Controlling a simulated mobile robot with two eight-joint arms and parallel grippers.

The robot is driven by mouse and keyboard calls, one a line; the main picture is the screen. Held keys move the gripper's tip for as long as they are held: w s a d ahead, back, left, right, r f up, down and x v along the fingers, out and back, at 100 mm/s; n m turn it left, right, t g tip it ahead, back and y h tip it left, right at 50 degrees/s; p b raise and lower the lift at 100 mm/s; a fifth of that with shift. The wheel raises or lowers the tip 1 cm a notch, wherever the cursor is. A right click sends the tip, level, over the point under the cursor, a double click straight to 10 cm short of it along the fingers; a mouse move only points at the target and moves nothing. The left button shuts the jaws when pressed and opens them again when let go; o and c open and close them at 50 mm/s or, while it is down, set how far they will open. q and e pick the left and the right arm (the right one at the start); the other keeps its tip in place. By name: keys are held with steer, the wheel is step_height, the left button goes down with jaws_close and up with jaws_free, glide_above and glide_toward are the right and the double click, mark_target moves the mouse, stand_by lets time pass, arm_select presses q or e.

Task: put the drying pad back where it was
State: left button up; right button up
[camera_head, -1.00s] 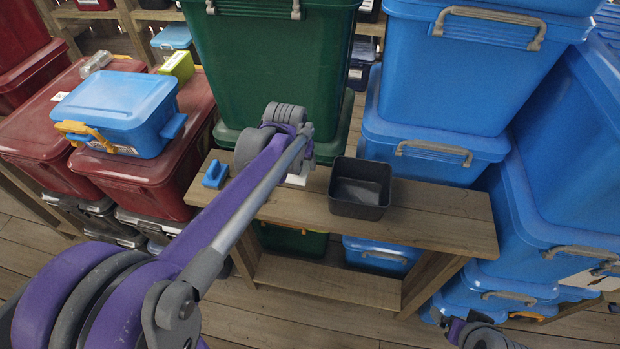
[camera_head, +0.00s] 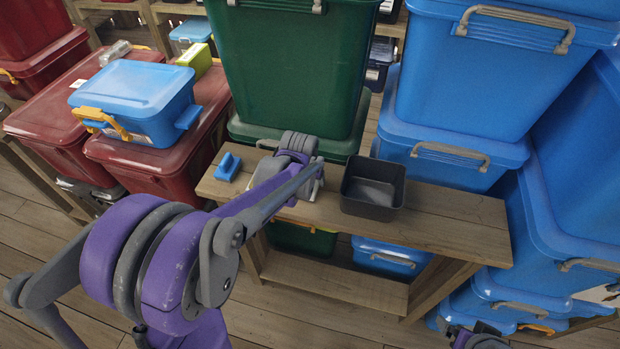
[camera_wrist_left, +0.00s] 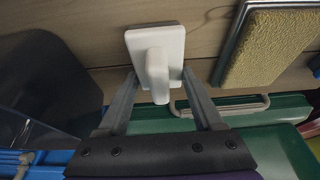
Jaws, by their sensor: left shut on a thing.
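A white pad with a raised handle (camera_wrist_left: 158,60) is between the fingertips of my left gripper (camera_wrist_left: 160,84), which is shut on it. In the head view my left gripper (camera_head: 308,189) is over the wooden bench (camera_head: 440,222), left of the black open bin (camera_head: 373,189); the white pad is mostly hidden there. I cannot tell whether the pad touches the bench. A yellow textured pad in a grey frame (camera_wrist_left: 268,45) lies to the right in the wrist view. My right gripper is not visible; only a bit of my right arm shows at the bottom.
A small blue block with a raised handle (camera_head: 228,166) sits at the bench's left end. Green bins (camera_head: 290,70) stand behind the bench, and stacked blue bins (camera_head: 470,80) at the right. A blue lidded box (camera_head: 135,105) sits on red bins. The bench's right part is clear.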

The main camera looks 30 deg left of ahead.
mark_target(306, 194)
arm_select(q)
steer(key=shift+f, duration=0.15)
steer(key=o, duration=1.3)
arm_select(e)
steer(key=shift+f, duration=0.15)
arm_select(q)
steer(key=shift+r, duration=0.4)
steer(key=p+v, duration=0.1)
steer(key=v, duration=1)
steer(key=s+d+f+m, duration=0.1)
steer(key=s+d, duration=0.3)
steer(key=s, duration=0.4)
steer(key=s+d+f+m+t+h, duration=0.1)
steer(key=s+d+f, duration=0.3)
steer(key=s, duration=0.4)
steer(key=shift+d+m, duration=0.4)
steer(key=shift+d, duration=0.35)
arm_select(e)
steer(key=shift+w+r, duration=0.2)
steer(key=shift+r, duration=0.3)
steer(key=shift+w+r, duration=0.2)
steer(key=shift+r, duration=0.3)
